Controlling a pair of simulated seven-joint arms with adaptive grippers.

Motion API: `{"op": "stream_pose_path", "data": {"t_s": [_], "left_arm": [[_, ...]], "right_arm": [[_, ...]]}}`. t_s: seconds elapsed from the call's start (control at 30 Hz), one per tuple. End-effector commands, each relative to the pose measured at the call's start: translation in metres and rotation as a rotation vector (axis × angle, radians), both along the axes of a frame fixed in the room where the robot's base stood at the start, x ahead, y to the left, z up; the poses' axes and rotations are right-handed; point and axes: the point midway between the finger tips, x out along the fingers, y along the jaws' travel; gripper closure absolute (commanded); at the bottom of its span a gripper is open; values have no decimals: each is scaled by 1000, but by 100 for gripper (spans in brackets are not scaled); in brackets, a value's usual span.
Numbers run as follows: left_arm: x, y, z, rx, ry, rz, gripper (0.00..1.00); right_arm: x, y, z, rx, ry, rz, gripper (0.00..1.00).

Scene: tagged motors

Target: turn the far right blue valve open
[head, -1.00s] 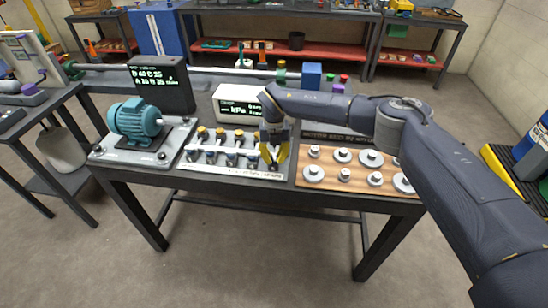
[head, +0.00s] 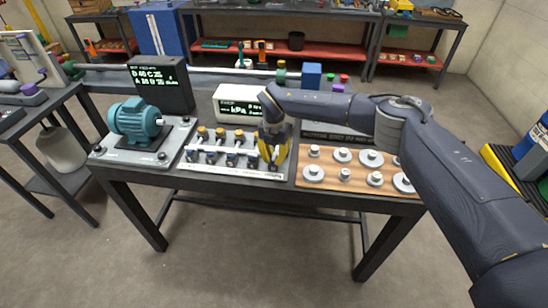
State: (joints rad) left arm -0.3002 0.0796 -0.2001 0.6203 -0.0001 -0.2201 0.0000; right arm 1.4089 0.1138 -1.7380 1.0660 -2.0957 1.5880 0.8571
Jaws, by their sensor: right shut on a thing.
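The valve panel (head: 232,174) is a pale plate on the near bench, with a row of blue valves along its front and yellow-topped valves behind. Blue valves show left of my gripper, the closest one (head: 252,162) standing free of it. My right gripper (head: 273,164) points down over the panel's right end. Its yellow-marked fingers are shut on the far right blue valve, which they mostly hide. The valve handle's angle cannot be made out. My left gripper is not in view.
A teal motor (head: 137,121) stands left of the panel. A white kPa display (head: 236,104) and a black display (head: 161,85) stand behind. A wooden board (head: 327,183) with several grey discs lies to the right, below my right arm.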

Motion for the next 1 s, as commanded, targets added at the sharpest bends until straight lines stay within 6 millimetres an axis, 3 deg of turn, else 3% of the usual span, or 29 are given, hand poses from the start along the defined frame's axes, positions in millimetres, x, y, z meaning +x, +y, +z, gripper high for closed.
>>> {"op": "stream_pose_path", "data": {"t_s": [0.27,0.3,0.57,0.83,1.0], "left_arm": [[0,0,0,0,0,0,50],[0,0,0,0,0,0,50],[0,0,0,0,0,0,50],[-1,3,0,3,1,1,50],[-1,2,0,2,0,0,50]], "right_arm": [[-2,0,-1,0,4,-1,100],[-2,0,-1,0,4,0,78],[-1,0,-1,0,2,0,50],[0,0,1,0,1,1,50],[1,0,16,1,-1,1,50]]}}
